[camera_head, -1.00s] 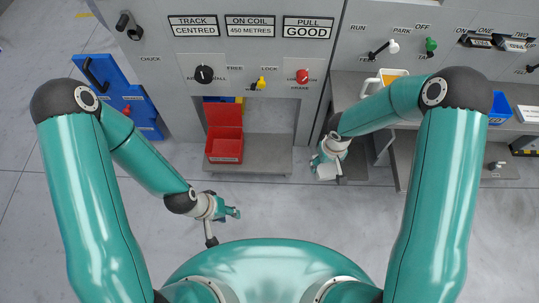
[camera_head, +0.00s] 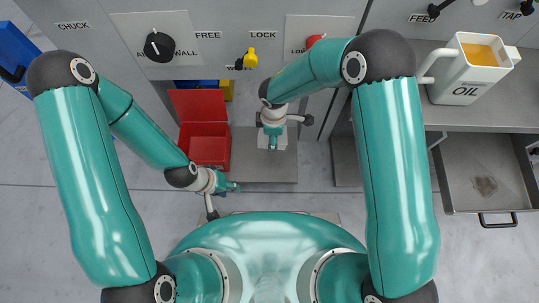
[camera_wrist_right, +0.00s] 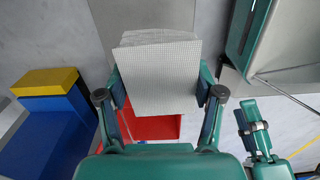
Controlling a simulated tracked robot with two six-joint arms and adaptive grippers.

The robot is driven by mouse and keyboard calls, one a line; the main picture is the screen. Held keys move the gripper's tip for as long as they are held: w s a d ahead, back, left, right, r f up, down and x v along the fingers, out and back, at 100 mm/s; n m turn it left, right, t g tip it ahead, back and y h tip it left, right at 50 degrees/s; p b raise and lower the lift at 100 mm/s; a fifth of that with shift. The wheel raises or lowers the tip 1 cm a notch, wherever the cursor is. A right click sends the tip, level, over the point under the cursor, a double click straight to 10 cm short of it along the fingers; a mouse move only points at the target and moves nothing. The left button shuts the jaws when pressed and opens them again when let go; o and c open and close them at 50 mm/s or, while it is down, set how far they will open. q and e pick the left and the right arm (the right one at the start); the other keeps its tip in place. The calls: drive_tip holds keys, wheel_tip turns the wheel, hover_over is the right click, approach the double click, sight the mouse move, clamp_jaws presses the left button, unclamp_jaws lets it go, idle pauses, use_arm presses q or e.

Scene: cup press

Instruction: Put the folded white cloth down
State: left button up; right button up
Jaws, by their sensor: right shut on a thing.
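The folded white cloth (camera_wrist_right: 158,75) is a flat, finely checked square in the right wrist view. My right gripper (camera_wrist_right: 160,100) is shut on it, with one finger at each side edge. In the head view the cloth (camera_head: 289,140) shows as a pale patch under my right gripper (camera_head: 273,140), over or on the grey shelf right of the red box; I cannot tell if it touches the shelf. My left gripper (camera_head: 230,187) is low, in front of the shelf; its fingers are too small to read.
Knobs line the panel behind.

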drive_tip(key=f+b, duration=0.2)
drive_tip(key=f, duration=0.6)
drive_tip(key=f+b, duration=0.3)
drive_tip(key=f, duration=0.4)
drive_tip(key=shift+w+a+f+b, duration=0.15)
drive_tip(key=shift+a+f+b, duration=0.05)
drive_tip(key=shift+f+b, duration=0.2)
wheel_tip(320, 180, down, 4)
drive_tip(key=shift+f+b, duration=0.15)
drive_tip(key=shift+b, duration=0.7)
drive_tip(key=o, duration=0.7)
drive_tip(key=shift+f, duration=0.1)
drive_tip(key=o, duration=0.5)
